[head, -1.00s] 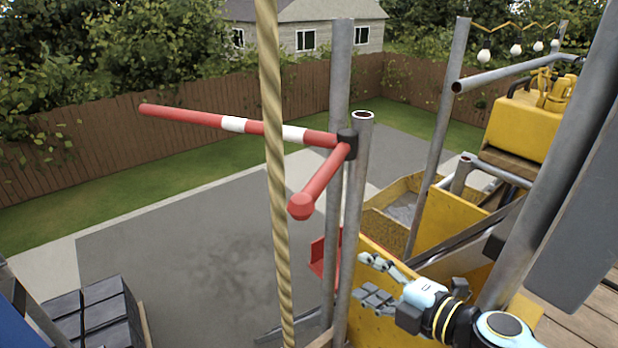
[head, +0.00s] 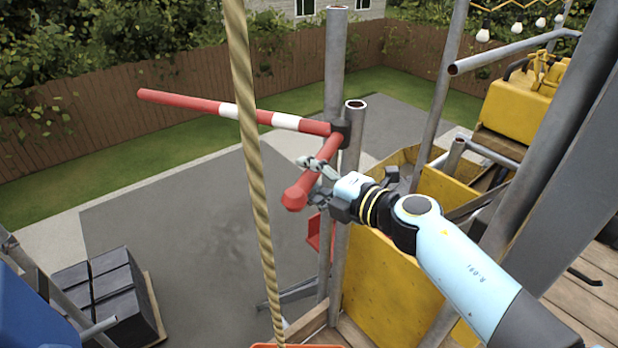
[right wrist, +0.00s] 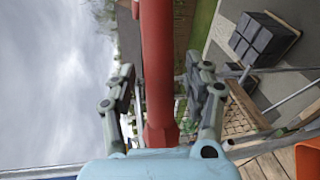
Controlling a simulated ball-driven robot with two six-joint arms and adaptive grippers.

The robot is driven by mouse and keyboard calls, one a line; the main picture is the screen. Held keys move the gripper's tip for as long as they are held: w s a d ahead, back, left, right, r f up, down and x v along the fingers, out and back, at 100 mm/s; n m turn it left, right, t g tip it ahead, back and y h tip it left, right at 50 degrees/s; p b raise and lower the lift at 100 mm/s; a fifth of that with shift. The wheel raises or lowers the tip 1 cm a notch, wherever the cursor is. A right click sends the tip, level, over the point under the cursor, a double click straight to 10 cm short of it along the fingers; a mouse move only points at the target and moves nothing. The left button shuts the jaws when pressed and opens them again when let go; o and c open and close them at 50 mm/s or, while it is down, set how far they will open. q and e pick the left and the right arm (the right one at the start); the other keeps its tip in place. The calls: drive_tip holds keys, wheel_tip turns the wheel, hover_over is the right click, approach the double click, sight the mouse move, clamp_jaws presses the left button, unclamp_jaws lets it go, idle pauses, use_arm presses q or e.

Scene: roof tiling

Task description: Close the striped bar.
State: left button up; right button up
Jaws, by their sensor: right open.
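The striped bar (head: 225,109), red with white bands, sticks out to the left from a black hub (head: 341,132) on a grey scaffold post. A shorter red arm runs from the hub toward me and ends in a red knob (head: 294,200). My right gripper (head: 312,178) is open at this red arm, near the knob. In the right wrist view the red arm (right wrist: 156,60) passes between the two spread fingers, with gaps on both sides. My left gripper is not in view.
A rope (head: 250,150) hangs in front of the striped bar. Two scaffold posts stand by the hub. A yellow skip (head: 385,285) lies below my right arm. Dark tiles (head: 110,285) are stacked at lower left. Paving below the bar is open.

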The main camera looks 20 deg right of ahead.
drive_tip(key=shift+w+a, duration=0.15)
drive_tip(key=shift+w, duration=0.2)
clamp_jaws()
idle(0.3)
